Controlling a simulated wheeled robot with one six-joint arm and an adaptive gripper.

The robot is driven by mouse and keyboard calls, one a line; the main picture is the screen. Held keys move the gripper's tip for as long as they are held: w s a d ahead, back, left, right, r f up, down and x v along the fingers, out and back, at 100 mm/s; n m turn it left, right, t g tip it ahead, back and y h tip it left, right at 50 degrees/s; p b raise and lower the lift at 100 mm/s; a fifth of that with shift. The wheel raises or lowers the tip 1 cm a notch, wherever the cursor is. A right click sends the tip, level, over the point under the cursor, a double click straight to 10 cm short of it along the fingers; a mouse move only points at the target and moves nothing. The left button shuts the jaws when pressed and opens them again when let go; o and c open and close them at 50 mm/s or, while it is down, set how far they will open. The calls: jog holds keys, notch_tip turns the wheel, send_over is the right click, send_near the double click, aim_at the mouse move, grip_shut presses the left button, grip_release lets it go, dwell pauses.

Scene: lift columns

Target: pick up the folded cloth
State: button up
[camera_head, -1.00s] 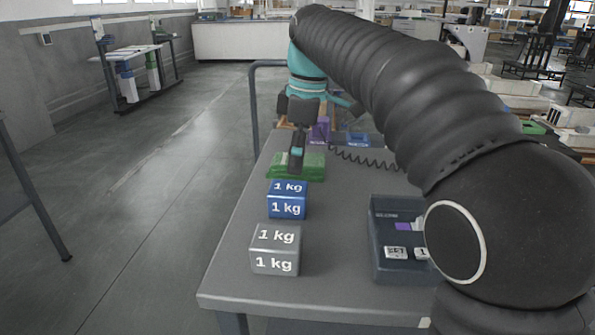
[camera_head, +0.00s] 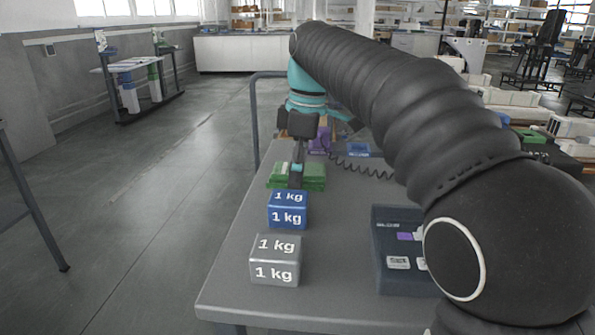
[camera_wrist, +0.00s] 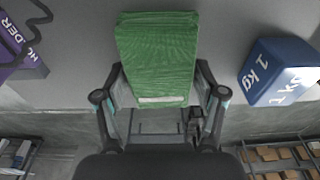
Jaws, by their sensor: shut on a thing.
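The folded cloth (camera_head: 314,176) is green and lies at the far part of the grey table, just behind the blue weight. In the wrist view the cloth (camera_wrist: 156,50) shows as a flat folded block with a pale strip at its near edge. My gripper (camera_head: 296,182) is at the cloth, pointing down. In the wrist view my gripper (camera_wrist: 160,84) has one finger on each side of the cloth's near end and is shut on it. I see no clear gap between the cloth and the table. The gripper hides a part of the cloth in the head view.
A blue 1 kg weight (camera_head: 287,210) stands close in front of the cloth, and a grey 1 kg weight (camera_head: 275,262) stands nearer. A purple holder (camera_head: 319,141) and a coiled cable (camera_head: 362,167) lie behind.

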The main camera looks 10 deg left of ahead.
notch_tip(320, 180, up, 10)
jog(key=shift+f+p, duration=0.1)
jog(key=shift+p, duration=0.9)
